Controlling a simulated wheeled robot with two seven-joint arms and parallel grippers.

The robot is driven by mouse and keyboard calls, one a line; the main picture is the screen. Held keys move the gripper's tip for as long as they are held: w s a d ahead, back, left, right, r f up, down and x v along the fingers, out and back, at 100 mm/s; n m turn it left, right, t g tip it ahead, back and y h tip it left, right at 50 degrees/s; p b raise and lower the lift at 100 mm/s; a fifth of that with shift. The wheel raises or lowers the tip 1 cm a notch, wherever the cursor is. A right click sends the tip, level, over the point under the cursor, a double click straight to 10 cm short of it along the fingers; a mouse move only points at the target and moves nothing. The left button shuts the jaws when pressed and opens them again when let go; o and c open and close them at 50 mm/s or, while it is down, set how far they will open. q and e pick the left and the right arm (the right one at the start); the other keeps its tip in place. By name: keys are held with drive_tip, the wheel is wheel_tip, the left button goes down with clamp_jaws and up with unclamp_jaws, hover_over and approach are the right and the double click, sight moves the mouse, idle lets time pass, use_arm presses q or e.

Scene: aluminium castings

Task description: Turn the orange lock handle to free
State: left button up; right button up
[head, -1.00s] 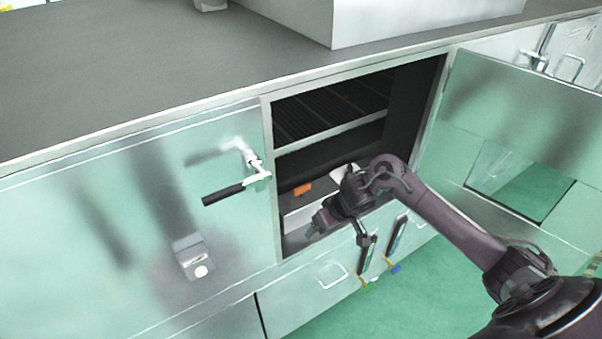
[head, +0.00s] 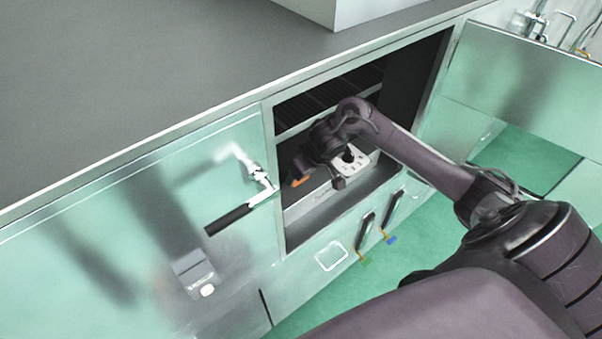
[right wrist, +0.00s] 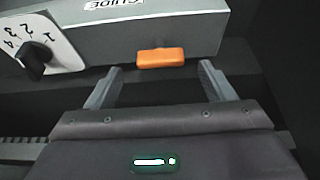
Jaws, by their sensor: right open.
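The orange lock handle (right wrist: 160,57) is a short block on the edge of a grey unit (right wrist: 180,33) in the right wrist view. In the head view the handle (head: 300,181) shows partly, low in the open cabinet. My right gripper (right wrist: 160,69) is open, with one finger to each side of the handle and its tips close to the unit's edge. The handle lies between the finger lines, and I see no finger touching it. In the head view my right gripper (head: 297,171) is inside the cabinet, dark and hard to make out. My left gripper is not in view.
A white dial plate with a black knob (right wrist: 33,57) is left of the handle in the right wrist view. The cabinet has a slatted shelf above. Its door (head: 530,90) stands open at right. A closed door with a black lever (head: 228,219) is at left.

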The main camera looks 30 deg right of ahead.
drive_tip(key=shift+x, duration=1.25)
drive_tip(key=shift+w+f, duration=0.25)
drive_tip(key=shift+w, duration=0.05)
drive_tip(key=shift+f, duration=0.1)
drive_tip(key=c, duration=1)
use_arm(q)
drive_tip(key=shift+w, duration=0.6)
